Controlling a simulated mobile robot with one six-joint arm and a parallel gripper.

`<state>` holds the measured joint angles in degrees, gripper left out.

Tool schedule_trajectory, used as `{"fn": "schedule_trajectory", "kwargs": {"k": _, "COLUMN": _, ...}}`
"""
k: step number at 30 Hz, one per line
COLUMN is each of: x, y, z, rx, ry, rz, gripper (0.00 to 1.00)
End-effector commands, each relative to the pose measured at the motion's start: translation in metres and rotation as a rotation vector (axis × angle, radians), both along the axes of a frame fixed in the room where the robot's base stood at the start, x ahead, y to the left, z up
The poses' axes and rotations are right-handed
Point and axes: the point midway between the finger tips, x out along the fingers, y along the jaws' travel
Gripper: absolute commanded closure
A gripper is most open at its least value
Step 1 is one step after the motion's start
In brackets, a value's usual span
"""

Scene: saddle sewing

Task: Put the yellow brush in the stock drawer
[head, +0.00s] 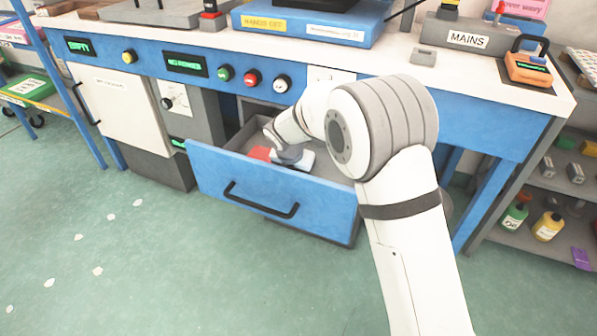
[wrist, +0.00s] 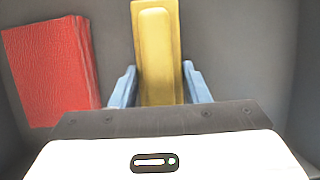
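The yellow brush (wrist: 158,50) lies lengthwise between my gripper's two blue fingers in the wrist view. In the head view my gripper (head: 290,157) is down inside the pulled-out blue drawer (head: 270,192), and the brush is hidden there. I cannot tell whether the brush touches the drawer floor.
A red block-like thing (wrist: 50,70) lies in the drawer left of the brush; it also shows in the head view (head: 260,153). Grey drawer walls stand close around my gripper. The blue workbench front (head: 330,85) is above and behind the drawer. Open green floor lies in front.

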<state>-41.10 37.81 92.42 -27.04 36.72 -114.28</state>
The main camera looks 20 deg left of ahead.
Motion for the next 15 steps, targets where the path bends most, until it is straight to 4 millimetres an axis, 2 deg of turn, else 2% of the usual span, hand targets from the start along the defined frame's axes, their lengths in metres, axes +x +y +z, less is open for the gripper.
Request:
{"fn": "schedule_trajectory", "kwargs": {"k": 1, "x": -0.0003, "y": 0.0001, "z": -0.0001, "rx": 0.000, "ry": 0.000, "rz": 0.000, "gripper": 0.54}}
{"fn": "schedule_trajectory", "kwargs": {"k": 7, "x": -0.0004, "y": 0.0003, "z": -0.0001, "rx": 0.000, "ry": 0.000, "rz": 0.000, "gripper": 0.38}}
{"fn": "schedule_trajectory", "kwargs": {"k": 15, "x": -0.0003, "y": 0.0008, "z": 0.0020, "rx": 0.001, "ry": 0.000, "rz": 0.000, "gripper": 0.38}}
